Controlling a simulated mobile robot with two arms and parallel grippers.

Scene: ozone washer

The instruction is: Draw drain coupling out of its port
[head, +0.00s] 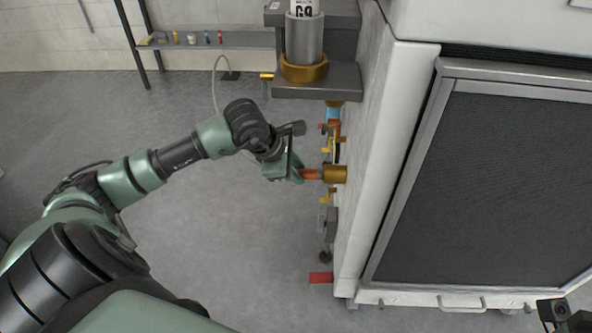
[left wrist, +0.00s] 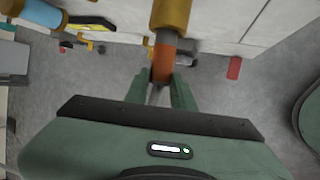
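The drain coupling (head: 312,174) is an orange-brown cylinder in line with a brass port (head: 336,174) on the side of the white washer cabinet. In the left wrist view the coupling (left wrist: 164,62) sticks out of the brass port (left wrist: 170,15) at top centre. My left gripper (head: 299,174) is at the coupling's outer end. In the left wrist view its two green fingers (left wrist: 161,84) lie close on both sides of that end, with no clear gap. The coupling's inner end is hidden.
Other small fittings stick out of the cabinet wall, with a red block (head: 320,278) nearer me. A grey shelf (head: 316,82) carrying a cylinder (head: 304,40) juts out beyond the port. A rack (head: 205,42) stands at the back. The floor left of the cabinet is open.

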